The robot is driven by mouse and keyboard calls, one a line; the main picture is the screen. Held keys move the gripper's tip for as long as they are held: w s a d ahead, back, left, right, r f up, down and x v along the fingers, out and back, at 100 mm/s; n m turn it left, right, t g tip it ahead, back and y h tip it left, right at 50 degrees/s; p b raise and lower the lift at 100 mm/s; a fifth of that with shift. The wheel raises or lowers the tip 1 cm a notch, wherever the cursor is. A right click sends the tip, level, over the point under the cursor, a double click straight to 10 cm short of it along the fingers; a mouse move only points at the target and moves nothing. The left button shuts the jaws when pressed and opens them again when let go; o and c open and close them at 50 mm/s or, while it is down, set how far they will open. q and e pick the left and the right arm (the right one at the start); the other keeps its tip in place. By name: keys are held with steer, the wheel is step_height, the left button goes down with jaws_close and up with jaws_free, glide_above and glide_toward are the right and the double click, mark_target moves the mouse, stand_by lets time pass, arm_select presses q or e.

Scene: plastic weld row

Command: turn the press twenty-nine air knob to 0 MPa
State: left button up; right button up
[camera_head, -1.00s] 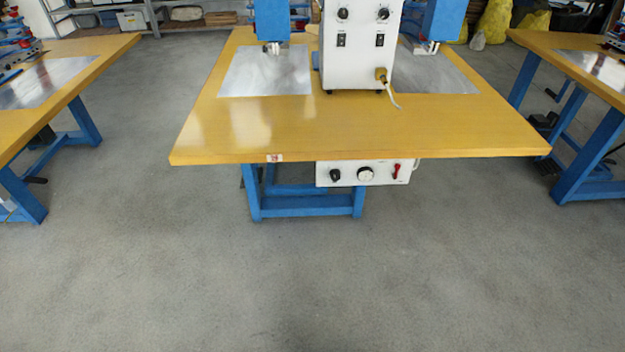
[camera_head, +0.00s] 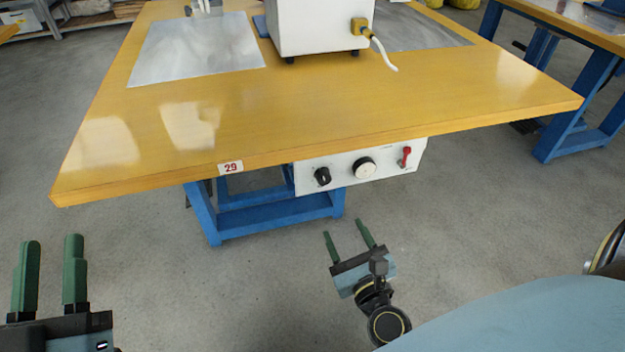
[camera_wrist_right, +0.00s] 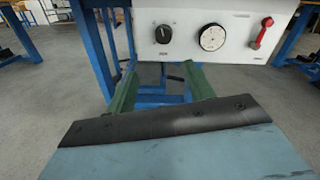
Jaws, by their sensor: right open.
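A white panel (camera_head: 391,172) hangs under the front edge of the table labelled 29. It carries a black knob (camera_head: 322,176) at its left, a round gauge (camera_head: 364,167) in the middle and a red lever (camera_head: 406,156) at its right. The knob also shows in the right wrist view (camera_wrist_right: 163,34), with a pointer mark I cannot read surely. My right gripper (camera_head: 350,238) is open and empty, below and in front of the panel, apart from the knob. My left gripper (camera_head: 50,275) is open and empty at the lower left, well away from the panel.
The wooden tabletop (camera_head: 330,115) overhangs the panel, and its blue leg frame (camera_head: 265,216) stands below. A white machine box (camera_head: 318,25) stands on the table. Another table (camera_head: 570,45) is at the right. The floor in front is clear.

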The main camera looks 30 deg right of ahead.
mark_target(325, 180)
arm_select(q)
steer(key=shift+s+a+r+t, duration=0.1)
steer(key=shift+s+r+t, duration=0.05)
steer(key=shift+r, duration=0.4)
steer(key=shift+s+a+r+t, duration=0.1)
steer(key=shift+r+t, duration=0.05)
steer(key=shift+r, duration=0.4)
arm_select(e)
steer(key=w+d, duration=0.1)
steer(key=w, duration=0.3)
steer(key=w+d+m, duration=0.1)
steer(key=w, duration=0.4)
steer(key=w+d+m, duration=0.1)
steer(key=w, duration=0.3)
steer(key=shift+w+d+r, duration=0.25)
steer(key=shift+d+r, duration=0.05)
steer(key=shift+r, duration=0.1)
steer(key=c, duration=1)
